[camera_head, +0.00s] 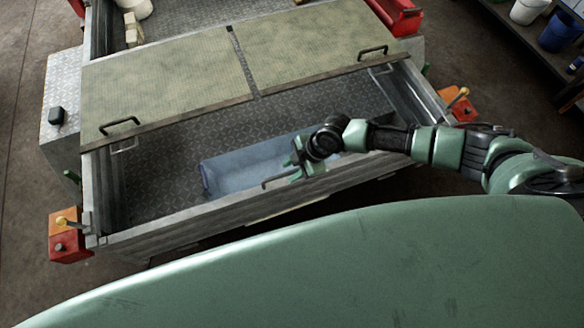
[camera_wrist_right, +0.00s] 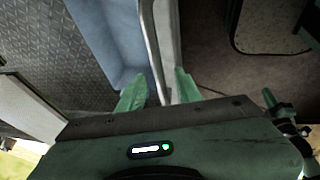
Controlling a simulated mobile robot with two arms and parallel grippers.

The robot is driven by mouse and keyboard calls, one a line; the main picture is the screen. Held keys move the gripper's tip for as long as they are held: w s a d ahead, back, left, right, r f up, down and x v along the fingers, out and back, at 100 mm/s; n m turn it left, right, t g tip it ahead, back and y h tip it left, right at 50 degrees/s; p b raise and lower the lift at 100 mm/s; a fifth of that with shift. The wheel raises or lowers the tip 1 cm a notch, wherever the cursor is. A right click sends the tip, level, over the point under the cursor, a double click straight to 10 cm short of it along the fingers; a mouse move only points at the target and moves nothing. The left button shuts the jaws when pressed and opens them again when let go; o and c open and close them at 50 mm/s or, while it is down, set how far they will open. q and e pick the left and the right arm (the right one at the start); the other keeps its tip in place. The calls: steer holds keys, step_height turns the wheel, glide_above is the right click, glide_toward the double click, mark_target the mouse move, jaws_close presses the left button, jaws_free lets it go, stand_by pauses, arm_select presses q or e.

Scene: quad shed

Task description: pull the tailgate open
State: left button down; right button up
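The tailgate (camera_head: 180,228) is the grey metal panel across the near end of the trailer bed. It looks upright and closed between the side walls. A thin bar handle (camera_head: 275,182) sits at its top edge near the middle. My right gripper (camera_head: 298,168) is over the tailgate's top edge at this handle. In the right wrist view, its two green fingers (camera_wrist_right: 160,82) stand apart, with the grey handle bar (camera_wrist_right: 152,50) running between them. Gaps show on both sides of the bar, so the grip is not closed on it. My left gripper is out of view.
A blue bin (camera_head: 235,168) lies in the bed just behind the tailgate. Two hinged lids with handles (camera_head: 165,85) cover the bed's middle. Orange-red corner lamps (camera_head: 70,236) flank the tailgate. A shelf with buckets (camera_head: 558,32) stands at the upper right.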

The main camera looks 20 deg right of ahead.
jaws_close()
stand_by(1.3)
